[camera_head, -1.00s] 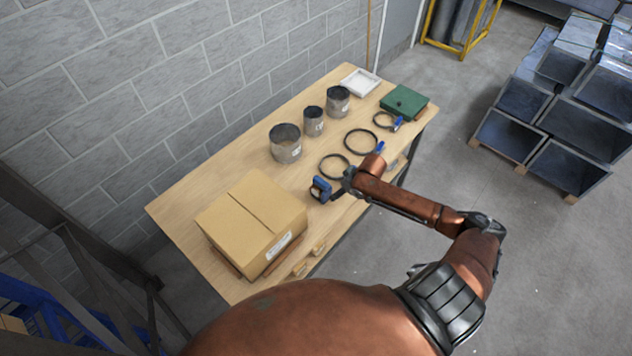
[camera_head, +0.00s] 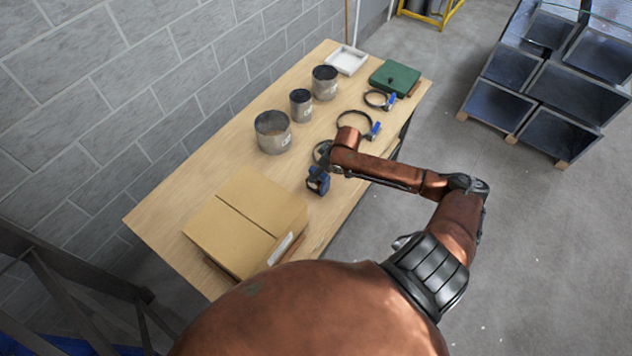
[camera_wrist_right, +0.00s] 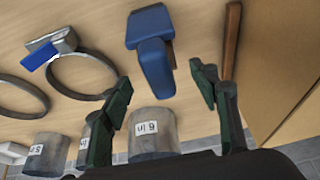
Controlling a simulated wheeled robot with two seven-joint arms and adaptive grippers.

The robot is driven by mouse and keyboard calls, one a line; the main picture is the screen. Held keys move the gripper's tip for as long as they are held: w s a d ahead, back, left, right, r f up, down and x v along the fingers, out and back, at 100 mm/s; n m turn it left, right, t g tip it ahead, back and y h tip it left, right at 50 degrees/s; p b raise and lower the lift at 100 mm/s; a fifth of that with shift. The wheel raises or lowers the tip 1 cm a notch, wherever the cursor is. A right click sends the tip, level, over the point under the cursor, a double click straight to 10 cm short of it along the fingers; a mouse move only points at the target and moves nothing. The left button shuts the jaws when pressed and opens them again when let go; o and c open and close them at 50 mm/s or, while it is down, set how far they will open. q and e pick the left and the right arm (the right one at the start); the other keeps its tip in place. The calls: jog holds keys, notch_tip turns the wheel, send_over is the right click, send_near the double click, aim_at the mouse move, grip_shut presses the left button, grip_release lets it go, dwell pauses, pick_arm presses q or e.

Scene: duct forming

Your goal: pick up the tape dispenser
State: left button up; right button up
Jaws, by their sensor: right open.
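The tape dispenser is a blue, hand-held-looking object (camera_head: 317,181) on the wooden table, just right of the cardboard box. In the right wrist view the dispenser (camera_wrist_right: 152,52) shows large, between and just beyond the two fingertips. My right gripper (camera_wrist_right: 160,73) is open, with a dark green finger on each side of it. I see no clear contact. In the head view my right gripper (camera_head: 326,158) is close to the dispenser, partly hidden by my wrist. My left gripper is not in view.
A cardboard box (camera_head: 235,222) stands on the table's (camera_head: 155,222) near end. Several metal duct collars (camera_head: 272,132) line the wall side. Ring clamps (camera_head: 354,125), a green case (camera_head: 395,77) and a white tray (camera_head: 346,59) lie farther back. A wooden handle (camera_wrist_right: 230,45) is beside the right finger.

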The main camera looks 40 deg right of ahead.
jog(key=shift+w+f, duration=0.2)
jog(key=shift+f, duration=0.25)
jog(key=p+x, duration=0.1)
jog(key=x, duration=0.5)
jog(key=shift+s, duration=0.1)
jog(key=shift+a+f, duration=0.1)
jog(key=shift+f, duration=0.3)
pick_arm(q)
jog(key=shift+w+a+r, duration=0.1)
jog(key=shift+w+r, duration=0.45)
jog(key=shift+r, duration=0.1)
pick_arm(e)
grip_shut()
jog(key=shift+r, duration=0.1)
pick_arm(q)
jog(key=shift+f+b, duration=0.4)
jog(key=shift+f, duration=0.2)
pick_arm(e)
notch_tip(320, 180, up, 10)
